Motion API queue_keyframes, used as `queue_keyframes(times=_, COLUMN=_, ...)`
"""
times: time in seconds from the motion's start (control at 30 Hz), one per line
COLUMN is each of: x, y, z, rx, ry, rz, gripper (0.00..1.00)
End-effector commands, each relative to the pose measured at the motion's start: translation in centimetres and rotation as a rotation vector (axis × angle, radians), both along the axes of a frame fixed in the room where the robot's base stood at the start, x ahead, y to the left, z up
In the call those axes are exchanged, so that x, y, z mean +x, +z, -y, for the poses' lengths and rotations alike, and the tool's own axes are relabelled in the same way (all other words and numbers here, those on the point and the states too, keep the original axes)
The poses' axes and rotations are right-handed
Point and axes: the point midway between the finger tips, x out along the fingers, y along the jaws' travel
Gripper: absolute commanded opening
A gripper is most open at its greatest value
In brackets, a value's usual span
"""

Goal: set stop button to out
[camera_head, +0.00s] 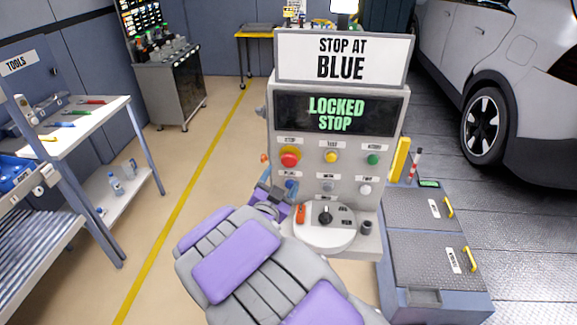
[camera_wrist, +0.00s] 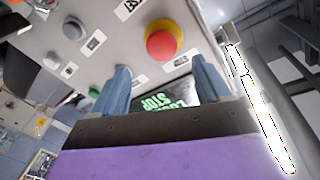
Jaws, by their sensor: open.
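The stop button (camera_head: 289,159) is a red mushroom knob on a yellow ring at the panel's upper left. Its red cap (camera_wrist: 162,43) also shows in the wrist view, just beyond the fingertips. My gripper (camera_head: 277,193) is below the button, in front of the lower left of the panel. In the wrist view my gripper (camera_wrist: 163,72) has its two blue fingers apart with nothing between them. The fingers do not clearly touch the button. The display (camera_head: 336,114) reads "LOCKED STOP" in green.
Other buttons share the panel: yellow (camera_head: 331,157), green (camera_head: 373,159), blue (camera_head: 291,186) close to my gripper, and white (camera_head: 365,189). A round dial plate (camera_head: 325,238) sits below. A sign (camera_head: 341,58) reads "STOP AT BLUE". A tool bench (camera_head: 88,122) stands left.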

Motion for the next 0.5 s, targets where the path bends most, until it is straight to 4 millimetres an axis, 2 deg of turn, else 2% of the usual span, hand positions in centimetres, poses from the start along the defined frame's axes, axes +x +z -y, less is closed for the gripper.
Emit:
queue_keyframes(times=0.2, x=3.6, y=-0.1, z=0.8, rx=0.001, ry=-0.002, rz=0.002, gripper=0.76)
queue_keyframes(times=0.5, x=7.0, y=0.0, z=1.8, rx=0.003, ry=0.0, rz=-0.001, gripper=0.76)
